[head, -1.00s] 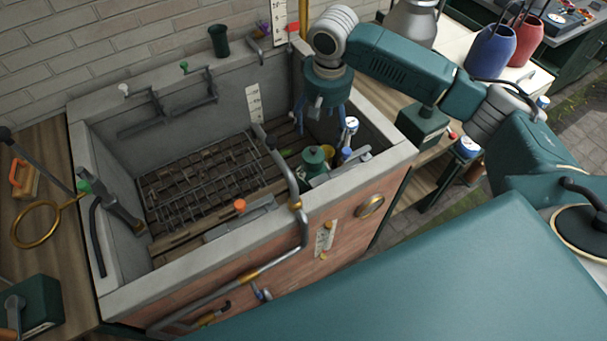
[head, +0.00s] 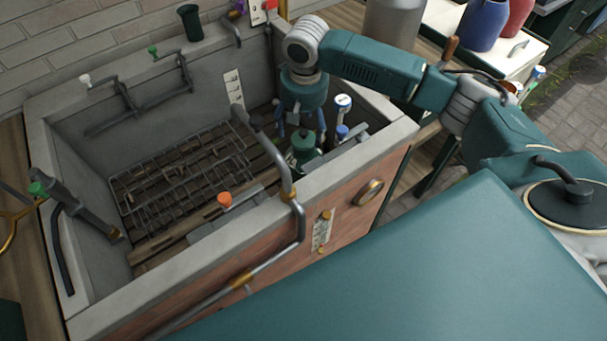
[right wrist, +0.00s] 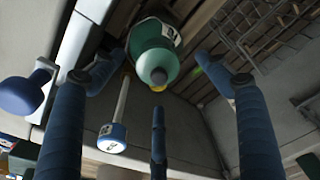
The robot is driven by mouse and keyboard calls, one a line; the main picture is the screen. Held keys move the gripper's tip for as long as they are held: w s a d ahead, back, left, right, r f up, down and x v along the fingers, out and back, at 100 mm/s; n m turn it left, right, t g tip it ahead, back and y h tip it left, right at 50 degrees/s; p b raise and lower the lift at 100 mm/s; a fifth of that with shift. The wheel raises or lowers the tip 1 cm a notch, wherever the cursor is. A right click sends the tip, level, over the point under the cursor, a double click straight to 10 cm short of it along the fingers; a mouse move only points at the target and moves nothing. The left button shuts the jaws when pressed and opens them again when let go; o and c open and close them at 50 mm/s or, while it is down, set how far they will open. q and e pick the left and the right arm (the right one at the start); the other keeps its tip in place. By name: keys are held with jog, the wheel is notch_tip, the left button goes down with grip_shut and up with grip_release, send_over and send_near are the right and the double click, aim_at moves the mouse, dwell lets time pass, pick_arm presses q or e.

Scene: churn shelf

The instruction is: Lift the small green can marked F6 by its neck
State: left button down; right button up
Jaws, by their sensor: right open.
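The small green can (head: 304,148) stands inside the stone basin near its right end. In the right wrist view the can (right wrist: 152,42) shows its rounded shoulder and a knob-like neck pointing toward the camera, with a pale label on its side too small to read. My right gripper (head: 300,128) is open, directly above the can in the head view. In the right wrist view its blue fingers (right wrist: 160,82) spread around the neck, apart from it. No finger visibly touches the can. My left gripper is not in view.
A white blue-capped rod (head: 343,103) and a blue knob (head: 342,131) stand close right of the can. A bent grey pipe (head: 270,150) crosses the front wall beside it. The basin wall (head: 370,150) bounds the right. A wire rack (head: 185,175) lies left.

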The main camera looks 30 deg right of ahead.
aim_at(304, 139)
jog(key=f, duration=0.2)
jog(key=f+p, duration=0.1)
jog(key=f, duration=0.2)
jog(key=w+d+f, duration=0.1)
jog(key=f, duration=0.1)
jog(key=shift+f, duration=0.35)
jog(key=shift+c, duration=0.3)
